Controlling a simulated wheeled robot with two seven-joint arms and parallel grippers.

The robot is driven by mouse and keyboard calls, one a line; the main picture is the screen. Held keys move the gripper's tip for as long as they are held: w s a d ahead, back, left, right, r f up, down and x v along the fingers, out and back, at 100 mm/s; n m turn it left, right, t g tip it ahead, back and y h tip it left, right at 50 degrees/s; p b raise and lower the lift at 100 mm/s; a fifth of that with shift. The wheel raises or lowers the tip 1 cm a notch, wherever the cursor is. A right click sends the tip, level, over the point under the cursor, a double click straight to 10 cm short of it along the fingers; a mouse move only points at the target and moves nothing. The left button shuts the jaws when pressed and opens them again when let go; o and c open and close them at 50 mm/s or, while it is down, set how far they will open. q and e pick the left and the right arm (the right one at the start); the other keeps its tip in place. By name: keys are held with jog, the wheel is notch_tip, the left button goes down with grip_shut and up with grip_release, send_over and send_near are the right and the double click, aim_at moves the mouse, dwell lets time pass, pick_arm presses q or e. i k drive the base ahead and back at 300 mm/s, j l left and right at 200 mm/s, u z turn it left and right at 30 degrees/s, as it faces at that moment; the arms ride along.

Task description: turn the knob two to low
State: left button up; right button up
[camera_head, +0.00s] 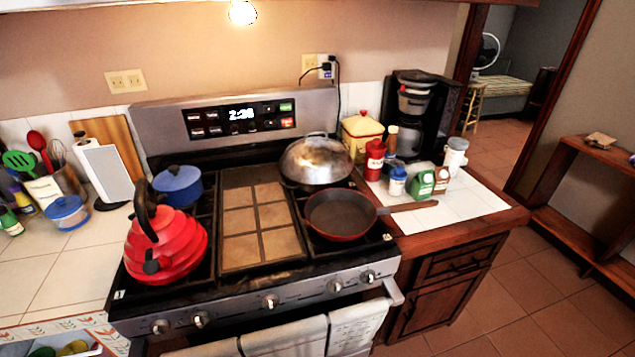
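The stove (245,325) stands in the middle of the view, seen from above and in front. Several knobs sit in a row along its front panel: a far left knob (160,326), the second knob from the left (200,319), a middle knob (270,302) and two on the right (334,285), (368,276). The knobs are too small to read their settings, and no knob labels are legible. Neither of my grippers shows in this view.
A red kettle (172,250), blue pot (180,187), domed metal pan (316,163) and skillet (340,217) stand on the stove. Towels (300,338) hang below the knobs. Utensils crowd the left counter; bottles and a coffee maker (415,110) stand right. Floor is open at right.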

aim_at(200, 319)
jog(key=j+u, duration=0.15)
jog(key=u, duration=1)
